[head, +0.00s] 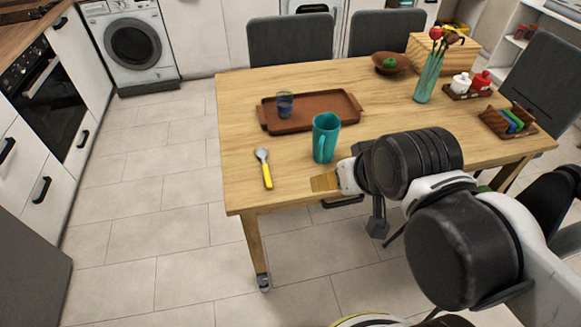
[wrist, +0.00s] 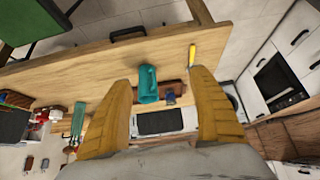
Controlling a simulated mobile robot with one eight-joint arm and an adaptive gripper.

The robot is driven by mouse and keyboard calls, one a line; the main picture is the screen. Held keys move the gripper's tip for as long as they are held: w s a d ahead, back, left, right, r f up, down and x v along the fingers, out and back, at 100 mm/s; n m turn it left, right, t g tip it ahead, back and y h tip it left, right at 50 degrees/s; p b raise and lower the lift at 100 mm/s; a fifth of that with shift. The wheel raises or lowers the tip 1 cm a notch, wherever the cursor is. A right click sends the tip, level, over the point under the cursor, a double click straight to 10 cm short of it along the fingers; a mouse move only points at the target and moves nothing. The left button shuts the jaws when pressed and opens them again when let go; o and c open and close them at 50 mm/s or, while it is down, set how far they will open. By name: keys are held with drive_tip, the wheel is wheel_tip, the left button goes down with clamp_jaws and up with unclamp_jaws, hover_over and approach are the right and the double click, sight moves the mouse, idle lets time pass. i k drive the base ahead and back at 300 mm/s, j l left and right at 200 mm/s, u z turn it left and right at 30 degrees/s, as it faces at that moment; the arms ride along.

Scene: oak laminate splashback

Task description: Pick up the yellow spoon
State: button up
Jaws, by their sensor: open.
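The yellow spoon (head: 265,170) lies on the left part of the wooden table, its silver bowl toward the back and its yellow handle toward the front edge. In the wrist view the spoon (wrist: 192,58) shows beyond the fingertips, up and to the right of the middle. My gripper (head: 322,184) is over the table's front edge, to the right of the spoon and apart from it. In the wrist view my gripper (wrist: 165,82) shows two yellow fingers spread wide with nothing held between them.
A teal mug (head: 325,138) stands between the spoon and my arm. Behind it is a brown tray (head: 330,108) with a blue glass (head: 285,104). A teal vase (head: 428,80) and a small brown caddy (head: 497,124) stand farther right. The table left of the spoon is clear.

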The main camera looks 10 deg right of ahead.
sight(261, 153)
drive_tip(key=k+l+u, duration=0.6)
drive_tip(key=k, duration=0.2)
